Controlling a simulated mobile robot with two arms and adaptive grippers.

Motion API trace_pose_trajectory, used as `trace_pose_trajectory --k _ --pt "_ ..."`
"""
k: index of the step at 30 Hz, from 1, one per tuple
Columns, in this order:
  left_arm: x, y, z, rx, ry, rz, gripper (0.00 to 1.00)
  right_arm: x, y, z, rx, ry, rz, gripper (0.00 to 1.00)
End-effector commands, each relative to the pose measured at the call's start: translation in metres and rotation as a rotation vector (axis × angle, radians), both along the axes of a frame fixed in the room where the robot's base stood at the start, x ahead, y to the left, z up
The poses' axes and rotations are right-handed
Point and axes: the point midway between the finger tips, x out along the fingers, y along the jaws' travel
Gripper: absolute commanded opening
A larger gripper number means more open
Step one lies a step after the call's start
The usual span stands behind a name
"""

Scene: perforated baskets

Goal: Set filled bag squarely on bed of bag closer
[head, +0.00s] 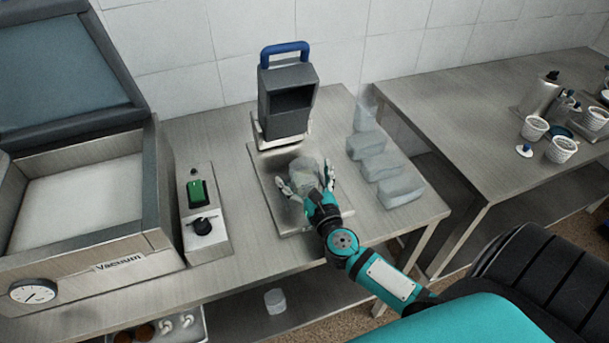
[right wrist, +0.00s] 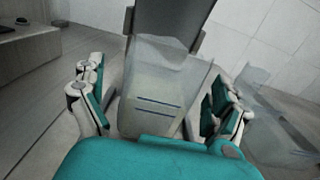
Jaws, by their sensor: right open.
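The bag closer (head: 287,100) stands on the steel table, a dark grey head with a blue handle over a flat metal bed (head: 258,168). A filled, translucent bag (head: 304,171) stands on the bed in front of the head. My right gripper (head: 304,184) is open, with its fingers to either side of the bag. In the right wrist view the bag (right wrist: 155,100) is between the open fingers, with gaps on both sides, and shows pale contents with two dark lines. Whether it is square to the bed is hard to tell. My left gripper is not in view.
Several filled bags (head: 381,166) lie in a row to the right of the bed. A control box (head: 205,225) and an open vacuum machine (head: 80,200) stand to the left. A second table at right holds perforated baskets (head: 561,149) and a metal bottle (head: 540,92).

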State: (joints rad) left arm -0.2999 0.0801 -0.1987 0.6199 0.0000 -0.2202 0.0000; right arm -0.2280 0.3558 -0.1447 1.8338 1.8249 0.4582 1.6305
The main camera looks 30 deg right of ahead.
Motion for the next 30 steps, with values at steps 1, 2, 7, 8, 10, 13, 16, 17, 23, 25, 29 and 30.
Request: trace_pose_trajectory --k 1,2,7,8,10,13,16,17,23,25,29,30 --pt "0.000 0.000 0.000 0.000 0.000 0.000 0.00 0.000 0.000 0.000 0.000 0.000 0.000 1.00" --pt "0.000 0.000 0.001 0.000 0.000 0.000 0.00 0.000 0.000 0.001 0.000 0.000 0.000 1.00" --pt "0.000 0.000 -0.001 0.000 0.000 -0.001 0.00 -0.013 0.003 0.000 0.001 0.002 0.001 1.00" --pt "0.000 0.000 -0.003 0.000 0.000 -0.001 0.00 -0.018 0.005 0.000 0.002 0.003 0.001 1.00" --pt "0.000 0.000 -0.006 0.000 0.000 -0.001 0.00 -0.032 0.007 -0.001 0.002 0.003 0.000 1.00" --pt "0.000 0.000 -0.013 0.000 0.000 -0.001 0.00 -0.054 0.013 -0.002 0.002 0.004 0.000 1.00" --pt "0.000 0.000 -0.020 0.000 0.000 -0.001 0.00 -0.075 0.018 -0.003 0.002 0.004 0.000 1.00" --pt "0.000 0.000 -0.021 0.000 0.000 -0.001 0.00 -0.081 0.019 -0.002 0.002 0.003 0.000 1.00" --pt "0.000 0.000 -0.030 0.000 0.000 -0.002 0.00 -0.109 0.026 0.000 0.001 0.002 -0.001 1.00" --pt "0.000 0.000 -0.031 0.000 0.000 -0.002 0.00 -0.113 0.027 0.001 0.001 0.001 -0.001 1.00" --pt "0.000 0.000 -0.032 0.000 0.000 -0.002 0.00 -0.117 0.028 0.003 0.000 0.000 -0.001 1.00" --pt "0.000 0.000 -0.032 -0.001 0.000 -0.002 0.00 -0.117 0.028 0.003 0.000 -0.001 -0.001 1.00"
